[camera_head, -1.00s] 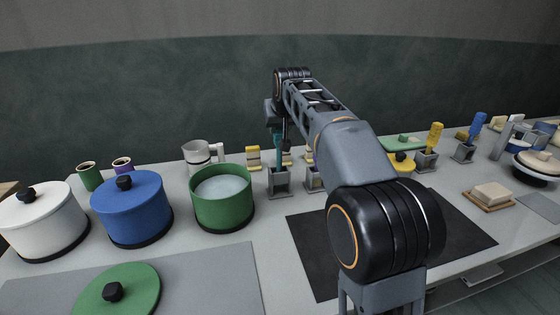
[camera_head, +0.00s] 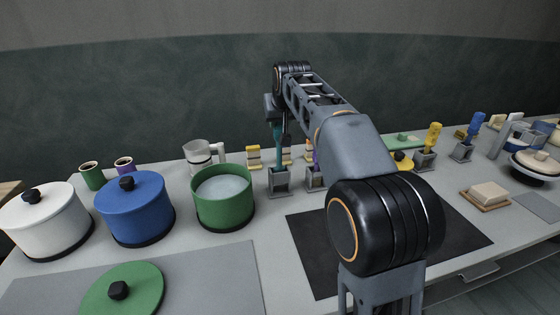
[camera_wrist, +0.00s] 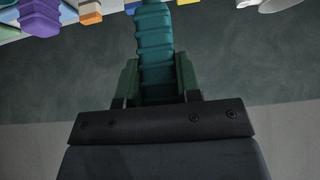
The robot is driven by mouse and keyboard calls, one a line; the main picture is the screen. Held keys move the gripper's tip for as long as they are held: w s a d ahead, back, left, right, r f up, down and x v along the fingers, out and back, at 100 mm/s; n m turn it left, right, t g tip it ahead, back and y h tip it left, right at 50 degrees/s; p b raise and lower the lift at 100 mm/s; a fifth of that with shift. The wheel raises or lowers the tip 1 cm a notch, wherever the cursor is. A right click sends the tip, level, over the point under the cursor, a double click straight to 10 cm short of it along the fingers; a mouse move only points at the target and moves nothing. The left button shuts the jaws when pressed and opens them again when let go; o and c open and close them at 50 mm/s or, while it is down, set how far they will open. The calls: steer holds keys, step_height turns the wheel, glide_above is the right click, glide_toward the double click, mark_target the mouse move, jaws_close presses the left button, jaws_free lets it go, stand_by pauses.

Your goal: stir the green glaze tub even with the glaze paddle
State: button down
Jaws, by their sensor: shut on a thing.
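The green glaze tub (camera_head: 223,211) stands open on the bench, with a pale bluish liquid (camera_head: 222,187) inside. Its green lid (camera_head: 140,285) with a black knob lies on the grey mat in front. My gripper (camera_wrist: 158,82) is shut on the ribbed teal handle of the glaze paddle (camera_wrist: 154,48). In the head view the paddle (camera_head: 279,148) hangs upright below my gripper, over a small grey holder (camera_head: 279,182) right of the tub. The paddle's lower end is hidden, so I cannot tell whether it is clear of the holder.
Blue (camera_head: 136,212) and white (camera_head: 42,225) lidded tubs stand left of the green tub. A clear jug (camera_head: 199,155) stands behind it. A purple-handled tool stands close right of the teal paddle. A dark mat (camera_head: 310,255) lies clear in front.

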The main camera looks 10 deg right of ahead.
steer(key=shift+r+p, duration=0.2)
steer(key=shift+p, duration=0.1)
stand_by(0.4)
steer(key=shift+r+p, duration=0.85)
steer(key=shift+p, duration=0.05)
steer(key=shift+r, duration=0.15)
stand_by(0.4)
steer(key=shift+r+p, duration=1.6)
steer(key=shift+p, duration=0.35)
steer(key=shift+r, duration=0.2)
steer(key=shift+r+p, duration=1.55)
steer(key=shift+p, duration=0.2)
steer(key=shift+s+f, duration=0.1)
